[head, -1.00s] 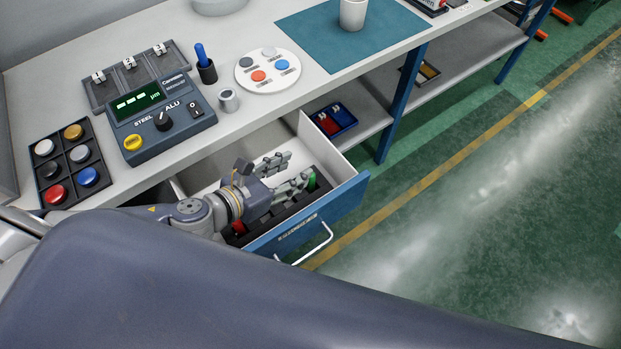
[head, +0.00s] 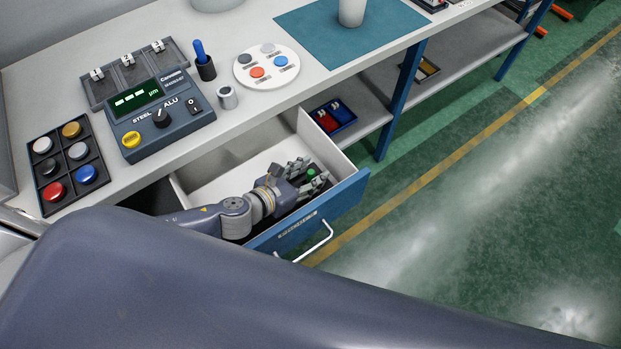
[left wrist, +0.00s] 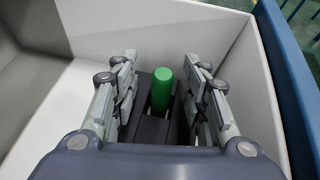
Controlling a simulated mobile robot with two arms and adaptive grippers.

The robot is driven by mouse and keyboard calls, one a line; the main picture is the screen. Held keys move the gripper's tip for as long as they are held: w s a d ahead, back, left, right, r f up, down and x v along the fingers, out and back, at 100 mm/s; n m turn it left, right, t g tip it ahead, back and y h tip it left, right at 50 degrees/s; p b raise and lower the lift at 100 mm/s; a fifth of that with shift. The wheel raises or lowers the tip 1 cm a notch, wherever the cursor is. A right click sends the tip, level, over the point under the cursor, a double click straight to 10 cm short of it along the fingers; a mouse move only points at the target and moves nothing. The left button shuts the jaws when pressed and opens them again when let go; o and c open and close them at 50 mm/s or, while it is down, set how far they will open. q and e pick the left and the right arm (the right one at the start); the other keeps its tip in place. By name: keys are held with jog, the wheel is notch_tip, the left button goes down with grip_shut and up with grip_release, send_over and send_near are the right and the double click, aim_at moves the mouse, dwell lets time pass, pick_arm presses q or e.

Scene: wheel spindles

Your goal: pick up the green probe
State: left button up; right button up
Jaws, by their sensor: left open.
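The green probe (left wrist: 161,90) stands in a dark holder (left wrist: 150,131) inside the open drawer. In the left wrist view it lies between the two fingers of my left gripper (left wrist: 159,80), with a gap on each side. In the head view the green probe (head: 311,173) shows only as a small green spot beside the fingers. My left gripper (head: 312,175) is open and low inside the drawer, reaching toward its right end. Its fingers partly hide the holder. My right gripper is not in view.
The drawer's blue front (head: 340,204) and pale walls (head: 325,150) enclose the gripper closely. On the bench above are a gauge box (head: 155,115), a tray of coloured buttons (head: 65,165), a blue probe in a cup (head: 203,62) and a round white plate (head: 266,68).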

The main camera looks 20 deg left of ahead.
pick_arm(q)
jog(key=shift+w+d+f, duration=0.1)
jog(key=shift+w+f, duration=0.05)
jog(key=shift+w, duration=0.1)
jog(key=shift+c, duration=0.5)
grip_shut()
